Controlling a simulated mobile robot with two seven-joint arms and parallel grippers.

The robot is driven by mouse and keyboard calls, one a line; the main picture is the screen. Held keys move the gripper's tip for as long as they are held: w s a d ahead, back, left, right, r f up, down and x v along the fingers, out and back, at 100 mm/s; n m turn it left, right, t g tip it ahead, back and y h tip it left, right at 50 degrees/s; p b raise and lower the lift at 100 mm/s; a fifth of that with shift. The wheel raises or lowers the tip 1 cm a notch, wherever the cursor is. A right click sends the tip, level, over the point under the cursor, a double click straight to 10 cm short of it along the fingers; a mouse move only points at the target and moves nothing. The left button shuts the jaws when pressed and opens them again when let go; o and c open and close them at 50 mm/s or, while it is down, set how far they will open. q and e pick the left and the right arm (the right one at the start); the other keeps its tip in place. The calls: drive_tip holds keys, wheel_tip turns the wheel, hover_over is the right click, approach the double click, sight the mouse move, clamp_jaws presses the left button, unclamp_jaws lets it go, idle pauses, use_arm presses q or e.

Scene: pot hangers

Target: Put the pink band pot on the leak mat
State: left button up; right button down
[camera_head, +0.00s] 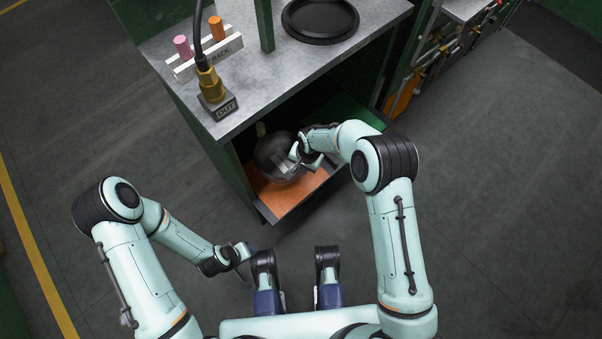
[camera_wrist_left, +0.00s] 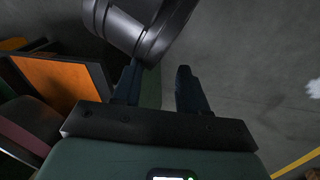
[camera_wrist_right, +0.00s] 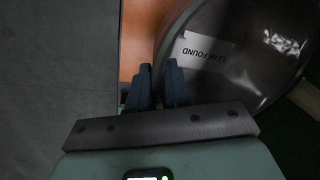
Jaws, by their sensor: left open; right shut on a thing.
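A dark, round, shiny pot (camera_head: 272,158) is in the open low bay of the cabinet, over an orange mat (camera_head: 285,204). In the right wrist view the pot (camera_wrist_right: 245,60) bears a white label reading LEAK FOUND; I see no pink band on it. My right gripper (camera_head: 300,156) reaches into the bay and is shut at the pot's edge; its fingers (camera_wrist_right: 158,75) show against the pot wall. I cannot tell whether the pot's base touches the orange mat (camera_wrist_right: 146,30). My left gripper (camera_head: 242,254) is open and empty, low in front of the cabinet.
A green surface (camera_head: 352,116) lies to the right in the bay. The grey cabinet top (camera_head: 265,88) overhangs it and holds a white rack (camera_head: 208,56) with a pink and an orange peg, a block marked OUT (camera_head: 218,105) and a black round plate (camera_head: 320,18). Tools hang at right.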

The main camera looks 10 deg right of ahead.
use_arm(q)
drive_tip(key=shift+w+a+f+t+b, duration=0.2)
drive_tip(key=shift+w+a+f+b, duration=0.15)
drive_tip(key=shift+w, duration=0.2)
drive_tip(key=shift+w+a+f+t+b, duration=0.2)
drive_tip(key=shift+w+f, duration=0.2)
drive_tip(key=shift+w, duration=0.15)
use_arm(e)
drive_tip(key=shift+w+a+f, duration=0.1)
drive_tip(key=shift+f, duration=2.8)
drive_tip(key=c, duration=1.1)
unclamp_jaws()
drive_tip(key=shift+f, duration=0.1)
use_arm(q)
drive_tip(key=shift+w+a, duration=0.1)
use_arm(e)
drive_tip(key=shift+o, duration=0.2)
